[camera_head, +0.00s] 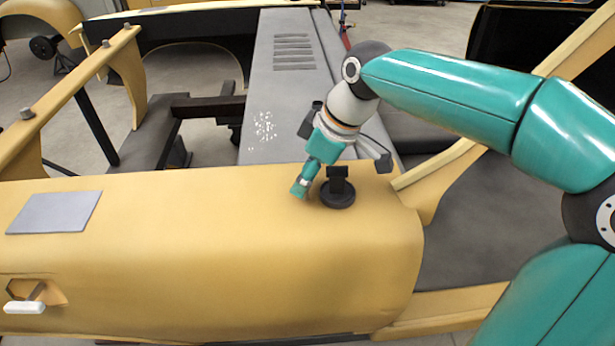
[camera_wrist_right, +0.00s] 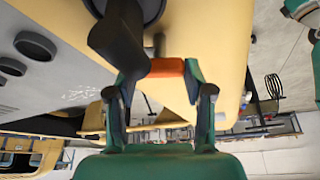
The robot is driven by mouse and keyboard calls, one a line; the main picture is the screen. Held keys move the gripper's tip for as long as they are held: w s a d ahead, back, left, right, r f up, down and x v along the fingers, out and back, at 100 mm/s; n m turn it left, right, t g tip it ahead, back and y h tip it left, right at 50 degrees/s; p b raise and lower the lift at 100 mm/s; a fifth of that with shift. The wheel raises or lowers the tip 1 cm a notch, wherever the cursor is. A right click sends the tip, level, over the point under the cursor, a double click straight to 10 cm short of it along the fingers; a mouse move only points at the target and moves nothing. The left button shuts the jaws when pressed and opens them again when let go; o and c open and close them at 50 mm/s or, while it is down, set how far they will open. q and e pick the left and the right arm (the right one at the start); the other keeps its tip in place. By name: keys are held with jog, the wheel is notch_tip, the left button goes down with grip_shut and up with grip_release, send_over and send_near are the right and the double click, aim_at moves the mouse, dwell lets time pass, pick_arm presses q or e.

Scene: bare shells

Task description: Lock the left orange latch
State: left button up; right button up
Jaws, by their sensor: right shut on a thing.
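My right gripper (camera_head: 303,185) is low over the yellow body panel (camera_head: 210,240), at its back edge in the head view. In the right wrist view its two teal fingers (camera_wrist_right: 167,68) are shut on a short orange latch (camera_wrist_right: 168,67), which spans the gap between them. The latch is hidden behind the gripper in the head view, so I cannot tell its position from there. My left gripper is not in view.
A black round fitting with a post (camera_head: 338,192) stands on the panel just right of my gripper. A grey plate (camera_head: 55,212) lies at the panel's left. A grey vented panel (camera_head: 288,75) stretches behind. The middle of the yellow panel is clear.

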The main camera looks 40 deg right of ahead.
jog(key=m+h, duration=0.1)
jog(key=m, duration=0.2)
jog(key=m+t+h+b, duration=0.1)
jog(key=m, duration=0.2)
jog(key=shift+a, duration=0.15)
jog(key=m+h, duration=0.2)
jog(key=m, duration=0.2)
jog(key=shift+a+m+b, duration=0.1)
jog(key=shift+m+b, duration=0.25)
jog(key=shift+m, duration=0.05)
jog(key=shift+m+g+h, duration=0.4)
jog(key=shift+m+h, duration=0.1)
jog(key=shift+m, duration=0.8)
jog(key=o, duration=1.2)
jog(key=shift+c, duration=0.2)
